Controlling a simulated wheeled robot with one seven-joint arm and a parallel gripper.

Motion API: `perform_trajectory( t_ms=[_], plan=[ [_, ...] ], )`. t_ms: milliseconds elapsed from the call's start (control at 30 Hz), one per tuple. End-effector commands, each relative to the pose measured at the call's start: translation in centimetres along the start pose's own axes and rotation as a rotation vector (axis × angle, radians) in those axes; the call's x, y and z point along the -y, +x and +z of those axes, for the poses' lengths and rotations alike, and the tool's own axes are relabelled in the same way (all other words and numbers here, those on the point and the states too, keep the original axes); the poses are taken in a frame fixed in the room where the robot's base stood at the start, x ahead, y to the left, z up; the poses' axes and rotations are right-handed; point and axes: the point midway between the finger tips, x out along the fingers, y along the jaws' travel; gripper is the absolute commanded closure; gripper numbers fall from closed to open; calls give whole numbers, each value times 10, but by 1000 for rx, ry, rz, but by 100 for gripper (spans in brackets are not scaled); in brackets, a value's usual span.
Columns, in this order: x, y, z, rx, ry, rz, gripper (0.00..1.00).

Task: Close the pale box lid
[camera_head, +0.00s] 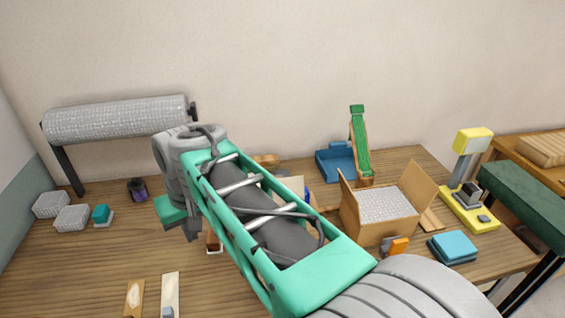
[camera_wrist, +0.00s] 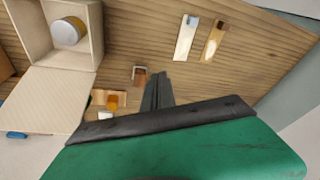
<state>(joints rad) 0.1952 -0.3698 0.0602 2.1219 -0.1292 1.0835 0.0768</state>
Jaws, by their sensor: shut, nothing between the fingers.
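In the wrist view the pale box (camera_wrist: 99,40) stands open at the upper left. A round yellowish jar with a grey top (camera_wrist: 68,31) is inside it. The pale lid (camera_wrist: 48,106) hangs open from the box's near side and reaches toward the lower left of the picture. My gripper (camera_wrist: 158,80) is shut and empty, to the right of the lid and apart from it. In the head view my arm hides most of the box; a cream panel (camera_head: 292,186) shows behind it, perhaps the lid. My gripper (camera_head: 191,233) points down over the table there.
An open cardboard carton (camera_head: 370,228) with its flaps up stands to the right. Small blocks (camera_wrist: 115,99) lie between the lid and my gripper. Two flat strips (camera_wrist: 186,38) lie on the table. Bare wood (camera_head: 75,260) shows at the left.

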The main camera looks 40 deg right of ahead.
Motion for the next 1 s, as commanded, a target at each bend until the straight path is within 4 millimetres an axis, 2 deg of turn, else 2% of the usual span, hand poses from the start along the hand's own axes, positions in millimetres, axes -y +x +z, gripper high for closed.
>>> perform_trajectory(
  t_ms=[33, 67, 100, 167, 200, 300, 400, 500, 567, 667, 1000],
  plan=[
    [-27, -21, -34, 23, 71, 6, 100],
    [-44, -31, -52, 36, 110, 11, 100],
    [-70, -43, -72, 54, 160, 18, 100],
    [-113, -58, -96, 79, 232, 34, 100],
    [-143, -66, -106, 95, 276, 46, 100],
    [-209, -82, -120, 127, 365, 80, 100],
    [-253, -90, -120, 149, 421, 107, 100],
    [-272, -90, -117, 158, 443, 120, 100],
    [-274, -85, -116, 160, 445, 121, 100],
    [-275, -68, -113, 159, 444, 121, 100],
    [-280, 6, -100, 157, 442, 121, 100]
  ],
)
